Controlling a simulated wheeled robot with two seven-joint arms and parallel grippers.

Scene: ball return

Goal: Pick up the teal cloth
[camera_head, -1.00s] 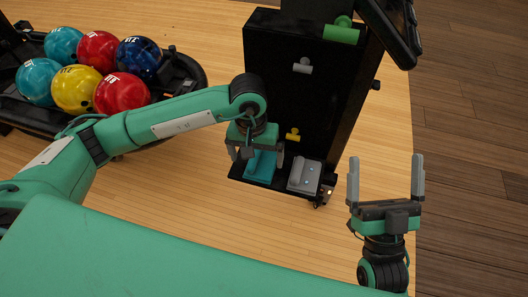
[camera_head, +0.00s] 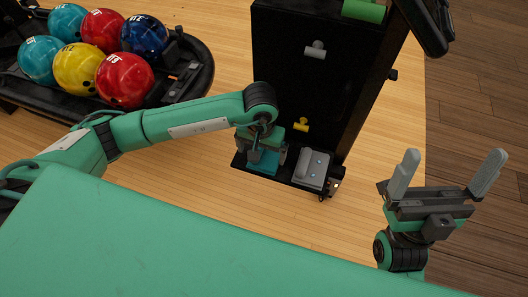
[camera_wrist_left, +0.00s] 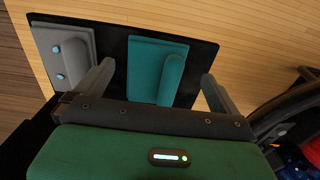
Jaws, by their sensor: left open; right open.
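The teal cloth (camera_head: 264,167) lies folded on the low black shelf at the foot of the black cabinet. It also shows in the left wrist view (camera_wrist_left: 150,65), where it lies between the two fingers. My left gripper (camera_head: 265,157) is open right over the cloth, with one finger on each side of it. In the left wrist view the left gripper (camera_wrist_left: 160,85) has nothing held between its fingers. My right gripper (camera_head: 446,170) is open and empty at the right, away from the cabinet, fingers pointing up in the picture.
A grey folded item (camera_head: 312,170) lies beside the cloth on the black shelf (camera_wrist_left: 120,22). The tall black cabinet (camera_head: 315,90) carries a yellow (camera_head: 301,125), a grey and a green peg. A ball rack (camera_head: 185,85) with several bowling balls stands at the left.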

